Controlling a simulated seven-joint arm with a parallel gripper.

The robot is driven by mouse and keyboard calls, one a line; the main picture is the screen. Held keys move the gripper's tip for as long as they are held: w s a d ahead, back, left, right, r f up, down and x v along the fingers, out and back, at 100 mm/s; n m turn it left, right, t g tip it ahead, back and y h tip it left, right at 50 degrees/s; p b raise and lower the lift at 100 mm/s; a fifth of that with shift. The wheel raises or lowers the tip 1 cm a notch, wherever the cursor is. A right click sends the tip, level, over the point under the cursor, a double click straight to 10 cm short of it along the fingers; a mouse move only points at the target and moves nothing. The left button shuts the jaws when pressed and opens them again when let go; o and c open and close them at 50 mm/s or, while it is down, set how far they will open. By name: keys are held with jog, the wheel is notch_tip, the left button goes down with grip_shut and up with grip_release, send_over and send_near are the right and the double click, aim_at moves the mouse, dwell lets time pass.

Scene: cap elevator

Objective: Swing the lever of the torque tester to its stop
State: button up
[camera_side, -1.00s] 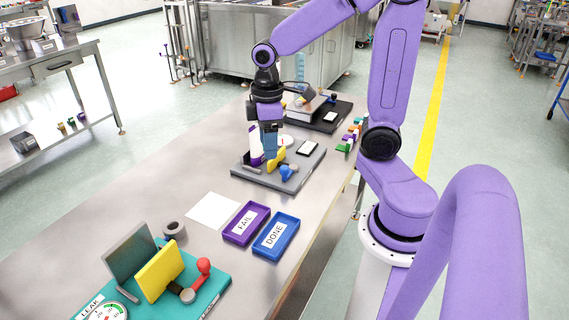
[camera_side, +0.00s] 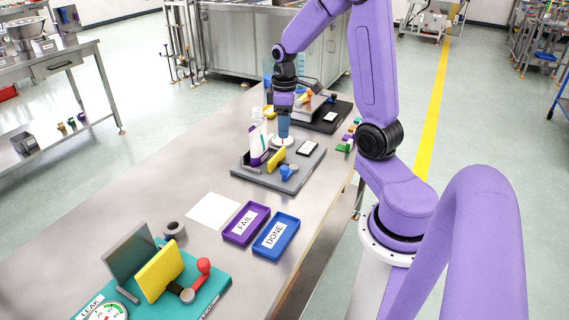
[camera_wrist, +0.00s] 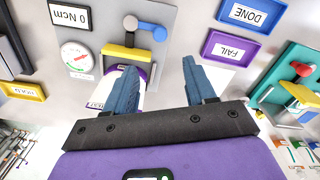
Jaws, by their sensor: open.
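The torque tester (camera_side: 245,172) is a grey plate on the bench in the side view. It carries a yellow jaw (camera_side: 276,157), a lever with a blue knob (camera_side: 288,172), a dial and a display. In the wrist view the lever's blue knob (camera_wrist: 159,34) lies right of its grey hub (camera_wrist: 130,22), and the display (camera_wrist: 70,16) reads 0 Ncm. A white and purple bottle (camera_side: 257,140) stands upright behind the yellow jaw, partly covered by a finger in the wrist view. My gripper (camera_wrist: 162,88) is open and empty, above the tester's far part near the dial.
The purple FAIL tray (camera_side: 246,224) and blue DONE tray (camera_side: 276,236) lie nearer the camera, beside a white sheet (camera_side: 213,211). A teal leak tester (camera_side: 205,287) is at the front. A black-based station (camera_side: 325,119) stands behind. Bare bench lies left of the tester.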

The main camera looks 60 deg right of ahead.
aim_at(284, 167)
notch_tip(284, 167, down, 14)
jog(key=shift+r, duration=0.1)
dwell(0.5)
jog(key=shift+c, duration=0.3)
grip_shut()
